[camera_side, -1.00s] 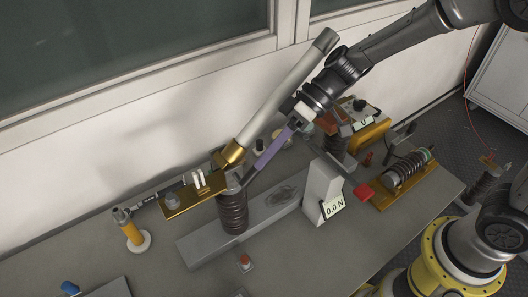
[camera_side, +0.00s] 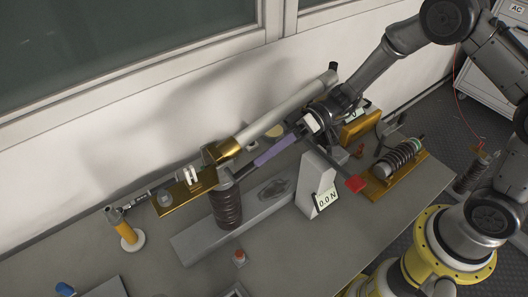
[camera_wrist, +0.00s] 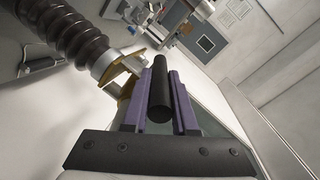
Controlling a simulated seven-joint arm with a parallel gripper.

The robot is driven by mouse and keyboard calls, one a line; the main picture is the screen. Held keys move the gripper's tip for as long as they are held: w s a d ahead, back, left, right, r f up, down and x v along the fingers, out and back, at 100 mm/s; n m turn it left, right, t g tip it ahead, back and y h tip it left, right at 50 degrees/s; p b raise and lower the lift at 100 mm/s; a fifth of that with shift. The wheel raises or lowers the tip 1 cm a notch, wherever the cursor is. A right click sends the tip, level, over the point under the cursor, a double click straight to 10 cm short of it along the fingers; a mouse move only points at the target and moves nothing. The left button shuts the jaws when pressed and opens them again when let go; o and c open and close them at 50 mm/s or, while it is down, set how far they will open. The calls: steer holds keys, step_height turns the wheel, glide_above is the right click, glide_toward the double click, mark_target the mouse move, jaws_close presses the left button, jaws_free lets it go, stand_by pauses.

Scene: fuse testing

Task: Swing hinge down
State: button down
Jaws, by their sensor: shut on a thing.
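The hinged part is a long light-grey tube (camera_side: 285,110) with a brass fitting (camera_side: 222,151) at its lower left end, above a ribbed brown insulator (camera_side: 227,207). The tube slants up to the right, at a shallow angle in the picture, with a dark cap (camera_side: 329,77) at its far end. My gripper (camera_side: 262,160) has purple fingers and is shut on a dark rod (camera_side: 242,171) running toward the brass fitting. In the wrist view the black rod (camera_wrist: 161,95) lies between the fingers. My wrist hides what lies under the tube's far end.
A grey block with a "0.0 N" display (camera_side: 327,199) stands close below my gripper. A yellow post (camera_side: 126,233) stands at the left. The wall is close behind the tube.

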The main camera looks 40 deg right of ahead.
steer(key=shift+f+y, duration=0.4)
steer(key=shift+y, duration=0.1)
stand_by(0.4)
steer(key=c, duration=0.7)
jaws_free()
steer(key=shift+d, duration=0.1)
steer(key=d, duration=0.4)
steer(key=d+r, duration=0.1)
steer(key=d, duration=0.8)
steer(key=shift+d+r, duration=0.3)
